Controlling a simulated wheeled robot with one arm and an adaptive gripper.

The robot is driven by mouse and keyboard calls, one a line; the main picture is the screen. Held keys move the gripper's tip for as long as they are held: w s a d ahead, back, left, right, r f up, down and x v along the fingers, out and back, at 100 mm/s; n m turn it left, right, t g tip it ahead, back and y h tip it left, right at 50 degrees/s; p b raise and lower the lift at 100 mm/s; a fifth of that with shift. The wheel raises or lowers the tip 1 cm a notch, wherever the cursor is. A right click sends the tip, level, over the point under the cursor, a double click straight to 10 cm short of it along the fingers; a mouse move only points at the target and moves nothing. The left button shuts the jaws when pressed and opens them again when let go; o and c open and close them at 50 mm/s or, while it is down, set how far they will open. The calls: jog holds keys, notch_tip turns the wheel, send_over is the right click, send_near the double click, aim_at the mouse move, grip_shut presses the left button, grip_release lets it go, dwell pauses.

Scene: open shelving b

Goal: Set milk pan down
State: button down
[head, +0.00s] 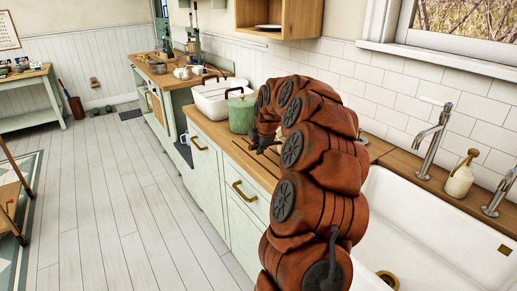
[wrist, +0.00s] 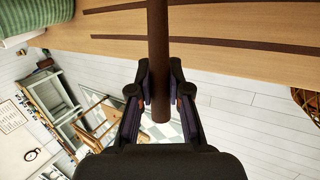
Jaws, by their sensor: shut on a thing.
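The milk pan shows only as its dark brown handle (wrist: 158,50), which runs down from the top edge of the wrist view between my fingers. My gripper (wrist: 160,88) is shut on this handle. The pan's body is out of the wrist view. In the head view my gripper (head: 263,143) is small and dark, over the wooden counter (head: 222,139) to the left of the sink. My arm hides most of the area behind it, and I cannot make out the pan there. I cannot tell whether the pan touches the counter.
The white sink (head: 420,225), taps and a soap dispenser (head: 460,176) are to the right. A shelf (head: 280,20) hangs above. The floor at left is largely clear.

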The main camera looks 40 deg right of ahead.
jog(key=shift+f, duration=0.5)
jog(key=c, duration=1.1)
grip_release()
jog(key=b+v, duration=0.2)
jog(key=v, duration=1)
